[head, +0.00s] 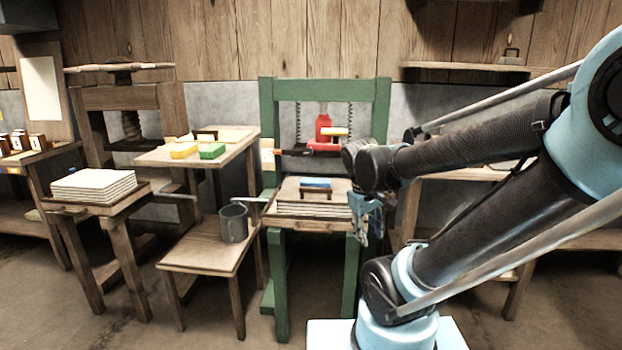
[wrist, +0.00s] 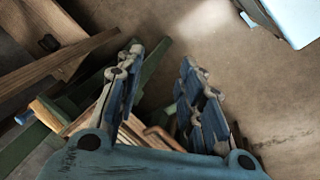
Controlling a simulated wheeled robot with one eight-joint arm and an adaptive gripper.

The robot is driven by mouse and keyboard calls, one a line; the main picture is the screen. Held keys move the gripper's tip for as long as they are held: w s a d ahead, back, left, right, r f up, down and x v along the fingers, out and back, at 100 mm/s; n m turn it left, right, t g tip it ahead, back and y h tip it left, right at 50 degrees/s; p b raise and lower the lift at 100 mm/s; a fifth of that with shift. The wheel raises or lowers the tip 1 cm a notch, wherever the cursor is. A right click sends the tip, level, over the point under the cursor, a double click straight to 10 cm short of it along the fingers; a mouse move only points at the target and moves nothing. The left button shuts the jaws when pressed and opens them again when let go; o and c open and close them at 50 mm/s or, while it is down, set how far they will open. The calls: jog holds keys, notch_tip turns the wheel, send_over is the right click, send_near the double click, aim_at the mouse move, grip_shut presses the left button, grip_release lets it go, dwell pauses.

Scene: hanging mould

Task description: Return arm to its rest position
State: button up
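My gripper (head: 364,215) hangs at the end of my arm, fingers pointing down, at the right side of the green press frame (head: 268,120) in the head view. In the wrist view my gripper (wrist: 160,105) has its two fingers well apart, with nothing held between them. Below and behind the fingers in that view are wooden parts and the bare floor. The gripper stands just right of this stack.
A red mould part (head: 323,128) hangs in the press frame. A low stool (head: 205,254) with a grey mug (head: 233,223) stands left of the press. A table with yellow and green blocks (head: 212,151) is behind it. Open floor lies at the front left.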

jog(key=s+d+f+m+y, duration=0.2)
jog(key=s+f+m, duration=0.1)
jog(key=s+m, duration=0.2)
jog(key=shift+s+d+f, duration=0.25)
jog(key=shift+s, duration=0.75)
jog(key=shift+w+f, duration=0.2)
jog(key=shift+w, duration=0.25)
dwell(0.8)
